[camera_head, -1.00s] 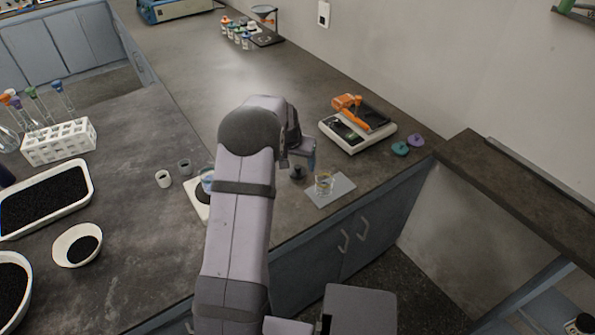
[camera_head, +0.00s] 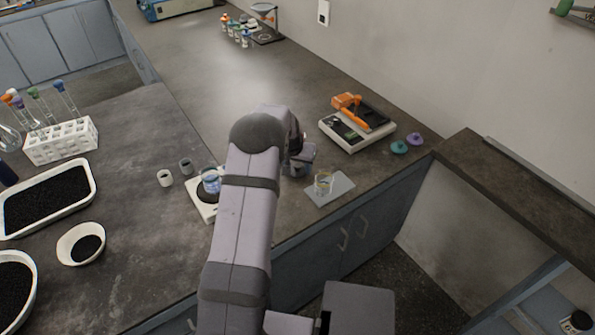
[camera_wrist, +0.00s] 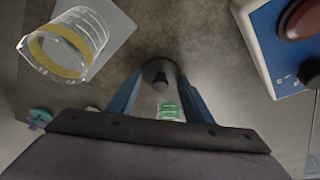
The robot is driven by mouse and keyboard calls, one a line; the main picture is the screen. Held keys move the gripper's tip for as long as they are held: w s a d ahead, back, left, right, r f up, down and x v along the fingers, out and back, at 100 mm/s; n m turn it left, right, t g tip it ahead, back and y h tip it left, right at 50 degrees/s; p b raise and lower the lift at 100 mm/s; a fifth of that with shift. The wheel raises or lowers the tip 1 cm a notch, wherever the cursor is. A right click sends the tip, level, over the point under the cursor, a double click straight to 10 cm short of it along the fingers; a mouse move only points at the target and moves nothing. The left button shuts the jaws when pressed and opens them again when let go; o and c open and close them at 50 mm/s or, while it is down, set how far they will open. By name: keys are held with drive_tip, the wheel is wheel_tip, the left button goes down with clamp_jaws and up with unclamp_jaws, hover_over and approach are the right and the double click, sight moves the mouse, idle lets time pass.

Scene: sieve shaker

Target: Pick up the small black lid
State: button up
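The small black lid (camera_wrist: 160,69) lies on the dark bench in the wrist view, a round dark disc with a knob on top. My gripper (camera_wrist: 161,85) is open, with its two blue fingers apart on either side of the knob and nothing held between them. Whether the fingertips touch the lid cannot be told. In the head view my gripper (camera_head: 300,168) is low over the bench, just left of the glass beaker, and it hides most or all of the lid.
A glass beaker (camera_head: 323,183) stands on a grey mat (camera_head: 341,187) close to the right of my gripper. A balance (camera_head: 357,125) and green (camera_head: 399,147) and purple (camera_head: 414,139) lids are farther right.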

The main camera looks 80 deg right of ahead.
sight(295, 165)
drive_tip(key=shift+r, duration=0.15)
wheel_tip(295, 165, up, 10)
drive_tip(key=shift+f+b, duration=0.15)
drive_tip(key=shift+b, duration=1.1)
drive_tip(key=w+a+r+n+t+p, duration=0.1)
drive_tip(key=w+a+r+n+p, duration=0.15)
drive_tip(key=w+r+p, duration=0.5)
drive_tip(key=w+a+r+n+p, duration=0.1)
drive_tip(key=w+a+r+p, duration=0.25)
drive_tip(key=w, duration=0.65)
drive_tip(key=w+a+f+n+t+p, duration=0.1)
drive_tip(key=w+a+f+n+p, duration=0.1)
drive_tip(key=a, duration=0.6)
drive_tip(key=w+f+p, duration=0.1)
drive_tip(key=w+f, duration=0.1)
drive_tip(key=w, duration=0.1)
drive_tip(key=shift+w+a, duration=0.2)
drive_tip(key=shift+a, duration=0.1)
